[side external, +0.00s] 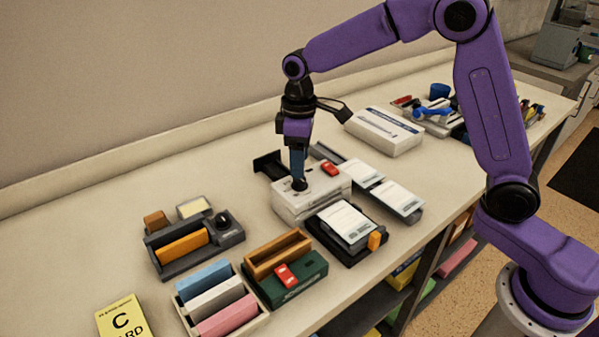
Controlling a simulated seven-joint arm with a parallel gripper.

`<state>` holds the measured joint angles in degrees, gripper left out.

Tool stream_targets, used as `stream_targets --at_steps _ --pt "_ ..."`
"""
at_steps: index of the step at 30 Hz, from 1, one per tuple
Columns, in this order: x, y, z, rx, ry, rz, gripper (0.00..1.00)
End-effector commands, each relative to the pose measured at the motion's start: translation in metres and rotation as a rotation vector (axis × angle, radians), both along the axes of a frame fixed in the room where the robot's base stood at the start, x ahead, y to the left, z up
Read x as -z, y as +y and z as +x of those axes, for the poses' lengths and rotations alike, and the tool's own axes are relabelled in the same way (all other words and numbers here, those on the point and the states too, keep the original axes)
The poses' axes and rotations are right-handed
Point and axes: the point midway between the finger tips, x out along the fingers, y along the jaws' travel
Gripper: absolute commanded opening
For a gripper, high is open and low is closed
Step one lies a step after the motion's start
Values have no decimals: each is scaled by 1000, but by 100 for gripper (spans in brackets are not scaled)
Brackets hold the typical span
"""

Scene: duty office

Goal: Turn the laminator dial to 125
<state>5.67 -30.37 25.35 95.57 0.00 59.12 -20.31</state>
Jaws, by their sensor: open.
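The laminator (315,198) appears to be the light grey box-shaped machine near the middle of the bench, with a red switch (330,169) on its top. My gripper (299,184) points straight down over the left part of its top, at a small dark knob that looks like the dial. The fingers are at the knob's height, and whether they touch it cannot be told. The fingers hide most of the dial, and its numbers cannot be read in this view. The gripper is open.
A black tray with white cards (346,222) stands close in front of the laminator. A green holder (300,283), a grey organizer (171,262) and a box of coloured blocks (258,318) are to the left. A white box (384,131) lies behind right. The bench's back left is clear.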

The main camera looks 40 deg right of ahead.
Motion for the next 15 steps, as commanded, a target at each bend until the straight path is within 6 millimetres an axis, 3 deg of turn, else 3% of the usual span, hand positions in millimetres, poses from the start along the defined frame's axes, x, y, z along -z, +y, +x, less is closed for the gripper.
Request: stream_targets --at_steps 6,15 --pt "31 0 -1 0 2 -1 57" --pt "42 0 0 1 -1 1 57"
